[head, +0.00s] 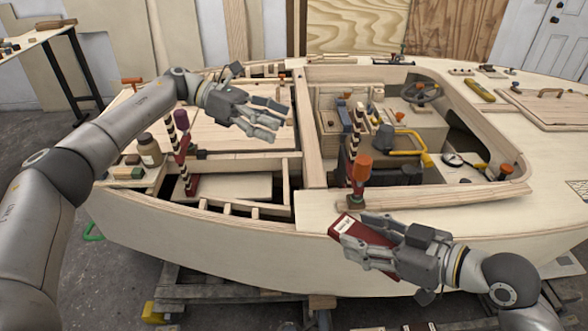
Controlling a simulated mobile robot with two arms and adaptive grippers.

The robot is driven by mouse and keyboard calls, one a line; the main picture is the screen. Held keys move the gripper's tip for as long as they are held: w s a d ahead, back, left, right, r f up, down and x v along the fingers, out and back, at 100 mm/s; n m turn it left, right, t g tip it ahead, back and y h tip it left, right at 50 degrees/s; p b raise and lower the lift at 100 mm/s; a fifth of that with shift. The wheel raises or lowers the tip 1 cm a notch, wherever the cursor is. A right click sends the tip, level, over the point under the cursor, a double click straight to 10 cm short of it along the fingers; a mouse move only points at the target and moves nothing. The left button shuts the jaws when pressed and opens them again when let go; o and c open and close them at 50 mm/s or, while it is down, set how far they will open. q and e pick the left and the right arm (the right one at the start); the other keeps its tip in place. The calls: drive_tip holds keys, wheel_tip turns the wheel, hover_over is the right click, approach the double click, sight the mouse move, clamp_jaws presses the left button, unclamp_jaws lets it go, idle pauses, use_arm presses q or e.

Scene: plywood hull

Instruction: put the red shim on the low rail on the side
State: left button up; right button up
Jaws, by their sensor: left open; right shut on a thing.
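A dark red block with a white label, which looks like the red shim (350,228), is in my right gripper (358,240). The gripper is shut on it, at the near side of the hull, right of centre. The block is tilted, and the fingers cover part of it. My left gripper (272,119) is open and empty over the wooden panel (235,137) at the left of the hull. A low notched wooden rail (240,209) runs along the near left side of the hull, left of the block. I cannot tell for sure whether this is the low rail meant.
Another striped post (185,150) and a brown jar (150,152) stand at the left, near my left arm. A yellow-handled tool (408,150) lies inside the cockpit. The right deck (540,205) is mostly clear.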

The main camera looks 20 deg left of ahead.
sight(341, 219)
use_arm(q)
drive_tip(key=s+d+f+m+g+y, duration=0.1)
drive_tip(key=s+d+f+m+g, duration=0.1)
drive_tip(key=s+d+f, duration=0.1)
drive_tip(key=s+d+f+m+g+y, duration=0.1)
drive_tip(key=s+d+f+m+g, duration=0.1)
drive_tip(key=s+d, duration=0.4)
drive_tip(key=s+d+f+m+g, duration=0.2)
drive_tip(key=s+d+f+m, duration=0.2)
drive_tip(key=d, duration=0.3)
drive_tip(key=shift+s+d+f+g+y, duration=0.3)
drive_tip(key=shift+s+d+f+y, duration=0.05)
drive_tip(key=shift+s+f+y, duration=0.1)
drive_tip(key=c, duration=1.1)
use_arm(e)
drive_tip(key=shift+s, duration=0.1)
use_arm(q)
drive_tip(key=shift+r, duration=0.1)
use_arm(e)
drive_tip(key=o, duration=1.1)
